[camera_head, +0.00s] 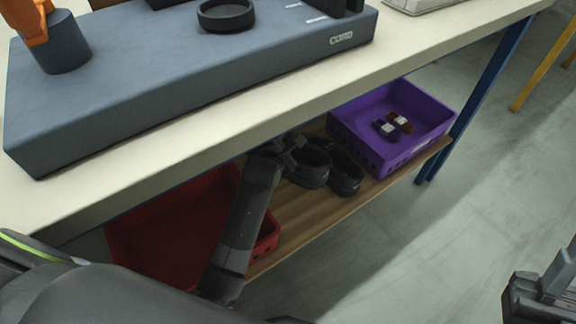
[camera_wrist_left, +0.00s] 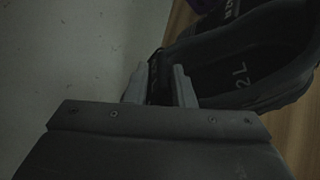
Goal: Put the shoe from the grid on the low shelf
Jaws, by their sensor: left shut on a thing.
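My left gripper (camera_head: 290,150) reaches under the table to the low wooden shelf (camera_head: 292,205). It is shut on the rim of a dark shoe (camera_head: 310,168), which sits at or just above the shelf; I cannot tell if it touches. In the left wrist view, the fingers (camera_wrist_left: 160,88) grip the edge of the shoe (camera_wrist_left: 250,65), with "2 L" on its insole. A second dark shoe (camera_head: 346,178) stands close to its right. My right gripper (camera_head: 540,285) is at the lower right edge, partly cut off. No grid is clearly visible.
A red crate (camera_head: 268,240) stands left on the low shelf, a purple crate (camera_head: 375,110) with small items right. The tabletop (camera_head: 225,120) above carries a grey block (camera_head: 200,85). A blue table leg (camera_head: 490,90) is at right. The floor at right is clear.

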